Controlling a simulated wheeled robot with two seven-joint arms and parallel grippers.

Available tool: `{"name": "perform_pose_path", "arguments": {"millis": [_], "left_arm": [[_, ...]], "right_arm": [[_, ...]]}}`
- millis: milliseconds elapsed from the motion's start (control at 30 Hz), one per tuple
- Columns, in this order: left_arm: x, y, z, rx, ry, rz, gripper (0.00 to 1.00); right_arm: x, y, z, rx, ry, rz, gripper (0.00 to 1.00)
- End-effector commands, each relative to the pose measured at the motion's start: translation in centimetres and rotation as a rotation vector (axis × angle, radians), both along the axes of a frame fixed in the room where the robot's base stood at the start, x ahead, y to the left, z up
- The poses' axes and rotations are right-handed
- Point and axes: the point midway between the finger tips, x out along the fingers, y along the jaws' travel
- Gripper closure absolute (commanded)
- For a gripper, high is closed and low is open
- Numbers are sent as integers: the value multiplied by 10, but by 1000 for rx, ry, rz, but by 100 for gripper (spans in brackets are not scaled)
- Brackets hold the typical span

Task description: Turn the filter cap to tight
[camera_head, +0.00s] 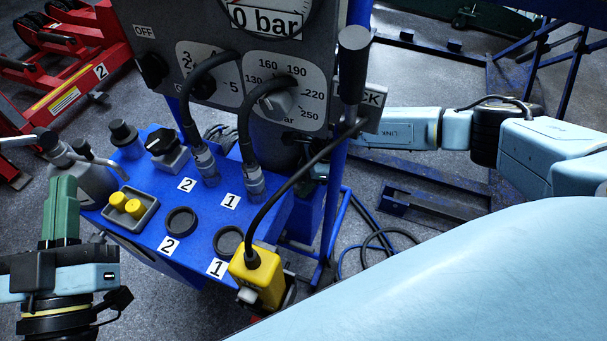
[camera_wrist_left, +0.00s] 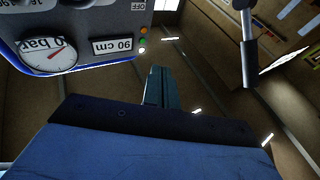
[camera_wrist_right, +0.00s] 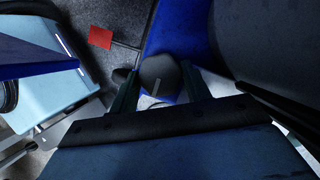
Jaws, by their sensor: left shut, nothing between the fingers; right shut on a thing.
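A dark round cap with a pale line on its face (camera_wrist_right: 158,70), which looks like the filter cap, sits between the fingers of my right gripper (camera_wrist_right: 160,88) in the right wrist view. The fingers are shut on its sides. I cannot read any tight mark beside it. In the head view my right arm reaches in behind the control panel, and its gripper is mostly hidden by the panel and blue post. My left gripper (camera_head: 63,190) is shut and empty at the left, beside the blue console. Its closed green fingers show in the left wrist view (camera_wrist_left: 164,85).
A yellow pendant (camera_head: 257,278) hangs in front on a cable. Red jacks (camera_head: 75,75) stand at back left.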

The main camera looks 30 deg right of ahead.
Motion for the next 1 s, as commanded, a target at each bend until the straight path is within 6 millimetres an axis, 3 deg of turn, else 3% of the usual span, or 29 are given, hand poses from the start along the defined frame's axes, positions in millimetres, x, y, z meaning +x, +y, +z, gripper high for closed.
{"name": "perform_pose_path", "arguments": {"millis": [233, 467, 700, 1000], "left_arm": [[8, 11, -62, 121, 387, 28, 100], [-13, 28, -121, 225, 755, 54, 100], [-61, 53, -170, 320, 1146, 81, 100], [-132, 81, -198, 407, 1558, 109, 100]], "right_arm": [[-1, 0, 3, 0, 3, -92, 75], [-2, 0, 3, 0, 3, -175, 75], [-2, 0, 3, 0, 2, -261, 75], [-3, 1, 2, -1, 3, -350, 75]]}}
